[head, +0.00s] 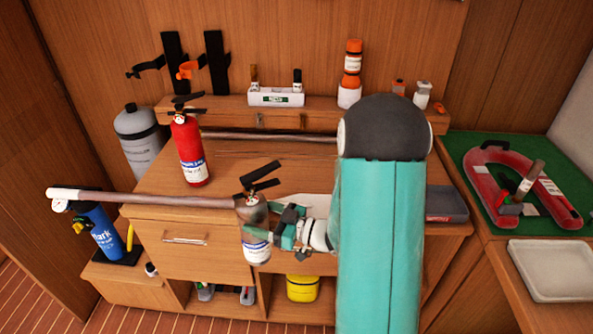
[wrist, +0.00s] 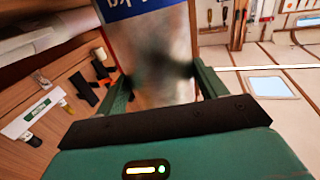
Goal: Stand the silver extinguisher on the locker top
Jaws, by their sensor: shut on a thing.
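The silver extinguisher (head: 257,228) has a black handle on top and a white and blue label low on its body. My gripper (head: 281,228) is shut on its side and holds it roughly upright, in front of the locker's drawer side. In the wrist view the silver body (wrist: 158,45) fills the space between the fingers of my gripper (wrist: 150,78), with part of the blue label at the top. The wooden locker top (head: 240,176) lies behind it. I cannot tell the exact gap between them.
A red extinguisher (head: 189,150) stands on the locker top at left. A long pole (head: 140,198) with a white end crosses at the front left, by the held extinguisher. A dark box (head: 446,204) lies at right.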

